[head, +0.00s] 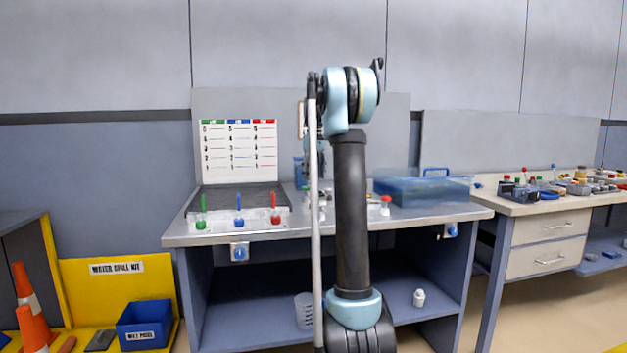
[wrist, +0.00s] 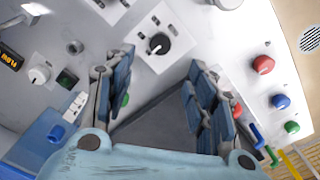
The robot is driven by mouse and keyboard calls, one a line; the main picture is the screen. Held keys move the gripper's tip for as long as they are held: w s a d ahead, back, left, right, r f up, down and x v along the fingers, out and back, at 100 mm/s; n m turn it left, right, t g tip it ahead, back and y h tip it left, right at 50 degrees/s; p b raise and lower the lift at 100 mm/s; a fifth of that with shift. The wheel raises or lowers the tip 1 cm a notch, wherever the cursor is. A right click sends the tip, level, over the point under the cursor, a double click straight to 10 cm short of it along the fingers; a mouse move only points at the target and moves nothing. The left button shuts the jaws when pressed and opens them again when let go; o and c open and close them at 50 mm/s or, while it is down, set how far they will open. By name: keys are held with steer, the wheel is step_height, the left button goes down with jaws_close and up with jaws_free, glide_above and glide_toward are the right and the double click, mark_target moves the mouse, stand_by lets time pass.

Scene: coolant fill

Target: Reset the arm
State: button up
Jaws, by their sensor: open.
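My gripper (wrist: 160,62) shows in the wrist view with its two blue-padded fingers apart and nothing between them. It hangs over a pale panel with a black dial (wrist: 159,43) just past the fingertips. In the head view my arm stands upright in front of the workbench (head: 400,213), bent at the top. My gripper is mostly hidden behind the arm there.
Green (head: 200,223), blue (head: 239,221) and red (head: 276,217) knobs line the bench's left front. A translucent blue bin (head: 415,188) stands at the right. A drawer bench (head: 545,225) is farther right; orange cones (head: 30,318) stand lower left.

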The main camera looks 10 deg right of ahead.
steer(key=s+a+f+m, duration=0.1)
steer(key=s+f, duration=0.1)
steer(key=s, duration=0.7)
steer(key=s+a+f+m+t, duration=0.1)
steer(key=s+f, duration=0.1)
steer(key=s, duration=0.7)
steer(key=s+a+f+m, duration=0.1)
steer(key=s+f+m, duration=0.15)
steer(key=s, duration=0.65)
steer(key=s+a+f+m+t, duration=0.1)
steer(key=s+f+m, duration=0.1)
steer(key=s+f, duration=1.9)
steer(key=shift+s+a+m, duration=0.25)
steer(key=shift+s+m, duration=0.1)
steer(key=shift+s, duration=0.2)
steer(key=shift+w+f, duration=0.2)
steer(key=shift+w, duration=0.25)
